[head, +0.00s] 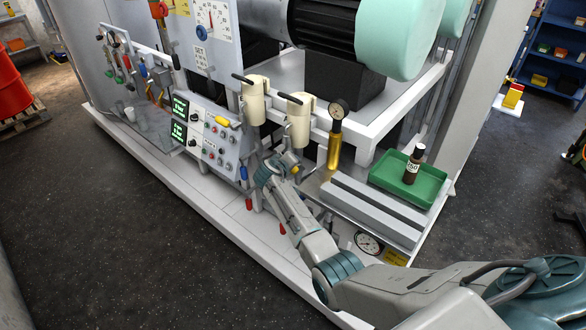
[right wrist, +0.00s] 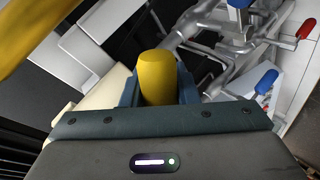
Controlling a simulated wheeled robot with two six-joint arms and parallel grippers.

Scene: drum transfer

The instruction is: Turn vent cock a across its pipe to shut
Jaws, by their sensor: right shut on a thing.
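My right gripper (head: 288,163) reaches to the pipework at the panel's right end, below the cream cups. In the right wrist view its fingers (right wrist: 158,92) are closed around a yellow cock handle (right wrist: 156,75), whose rounded end sticks out between them. In the head view a bit of yellow (head: 293,170) shows at the gripper. I cannot read which one is marked a. The pipe behind the held handle is hidden, so its angle to the pipe is unclear. My left gripper is not in view.
Blue (head: 243,173) and red (head: 249,204) handles hang close left of my right gripper. Cream cups (head: 299,121) and a brass cylinder with a gauge (head: 334,150) stand just above and right. Floor at left is clear.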

